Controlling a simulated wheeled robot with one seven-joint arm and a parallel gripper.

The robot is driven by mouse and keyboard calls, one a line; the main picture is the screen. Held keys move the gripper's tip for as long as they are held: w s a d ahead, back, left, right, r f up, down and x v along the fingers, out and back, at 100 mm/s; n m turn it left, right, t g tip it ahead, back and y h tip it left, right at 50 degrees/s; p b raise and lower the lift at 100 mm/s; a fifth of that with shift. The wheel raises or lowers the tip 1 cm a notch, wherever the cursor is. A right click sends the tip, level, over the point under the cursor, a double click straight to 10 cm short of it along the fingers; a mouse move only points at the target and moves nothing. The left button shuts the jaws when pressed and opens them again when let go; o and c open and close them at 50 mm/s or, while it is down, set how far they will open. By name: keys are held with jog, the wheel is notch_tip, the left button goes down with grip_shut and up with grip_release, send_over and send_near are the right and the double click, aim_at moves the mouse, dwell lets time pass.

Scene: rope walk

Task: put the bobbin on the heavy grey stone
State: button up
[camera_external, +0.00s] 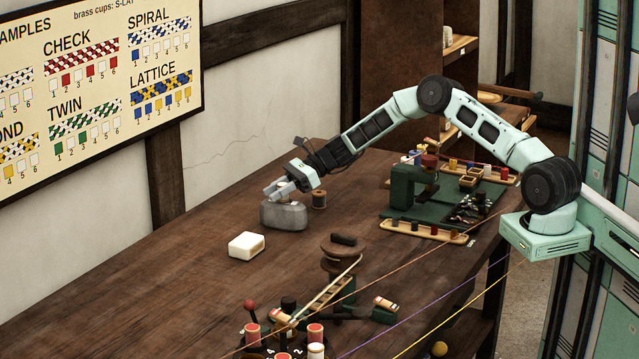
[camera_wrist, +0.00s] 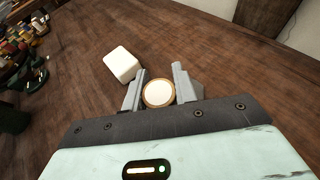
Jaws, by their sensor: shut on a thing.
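My gripper (camera_external: 277,189) is over the heavy grey stone (camera_external: 285,216), which sits on the bench in the external view. In the wrist view my gripper (camera_wrist: 160,88) is shut on a round thing with a cream end and tan rim, which looks like the bobbin (camera_wrist: 158,93). The bobbin sits between the two grey fingers. In the external view the fingers mostly hide it, so I cannot tell whether it touches the stone top. The stone cannot be made out in the wrist view.
A white block (camera_external: 246,245) lies in front of the stone, also seen in the wrist view (camera_wrist: 122,65). A green machine (camera_external: 408,190) and cup rack (camera_external: 427,232) are to the right. Taut cords cross the foreground.

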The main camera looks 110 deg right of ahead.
jog(key=shift+f, duration=0.2)
jog(key=o, duration=1)
jog(key=shift+c, duration=0.2)
jog(key=shift+r, duration=0.2)
jog(key=b+v, duration=0.1)
jog(key=v, duration=1.1)
